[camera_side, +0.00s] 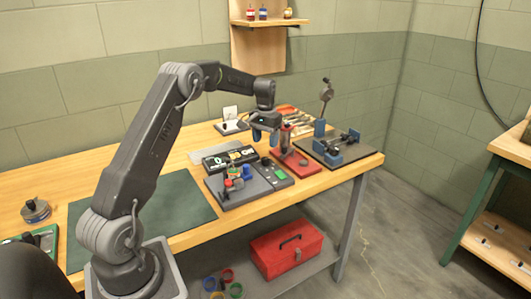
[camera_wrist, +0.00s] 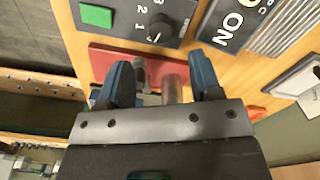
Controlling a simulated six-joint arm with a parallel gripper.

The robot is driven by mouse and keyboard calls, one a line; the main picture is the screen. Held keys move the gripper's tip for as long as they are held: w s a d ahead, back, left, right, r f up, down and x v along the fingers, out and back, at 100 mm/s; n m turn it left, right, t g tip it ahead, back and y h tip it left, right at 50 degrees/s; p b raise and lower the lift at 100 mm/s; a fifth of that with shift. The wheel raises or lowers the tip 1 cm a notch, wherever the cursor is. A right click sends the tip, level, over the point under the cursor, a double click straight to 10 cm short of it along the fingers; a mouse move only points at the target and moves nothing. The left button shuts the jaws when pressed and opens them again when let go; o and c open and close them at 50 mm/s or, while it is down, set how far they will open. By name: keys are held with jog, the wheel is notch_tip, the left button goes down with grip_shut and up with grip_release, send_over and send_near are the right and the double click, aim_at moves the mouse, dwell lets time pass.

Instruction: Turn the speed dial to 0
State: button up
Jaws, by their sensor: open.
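The speed dial (camera_wrist: 158,24) is a dark round knob on a grey panel at the top of the wrist view. The numbers 1, 2 and 3 are printed to its left, and a pale mark shows on its lower part; I cannot tell its exact setting. In the side view its panel (camera_side: 283,181) lies on the bench. My gripper (camera_side: 265,137) hangs above the bench, behind that panel, with its blue fingers pointing down. In the wrist view my gripper (camera_wrist: 161,80) is open, apart from the dial, with a metal cylinder (camera_wrist: 172,84) showing between the fingers.
A green button (camera_wrist: 96,16) sits beside the dial. A red-based fixture (camera_side: 292,163) stands close to my gripper, with a dark vise board (camera_side: 347,156) to the right. A grey board with colored parts (camera_side: 235,199) and an ON sign (camera_side: 230,157) lie left.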

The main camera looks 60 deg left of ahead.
notch_tip(320, 180, up, 6)
jog(key=shift+r, duration=0.25)
dwell(0.4)
jog(key=s+d+r+m+t, duration=0.1)
jog(key=s+d+r, duration=0.45)
jog(key=d, duration=0.35)
jog(key=s+d+r+m+t, duration=0.1)
jog(key=s+d+r, duration=0.4)
jog(key=d, duration=0.5)
jog(key=s+d+f+m+t, duration=0.1)
jog(key=s+d+f, duration=0.1)
jog(key=s+d, duration=0.4)
jog(key=s+d+f+m+t, duration=0.1)
jog(key=s+d, duration=0.5)
jog(key=s, duration=0.6)
jog(key=shift+f+m+t, duration=0.4)
jog(key=shift+t, duration=0.4)
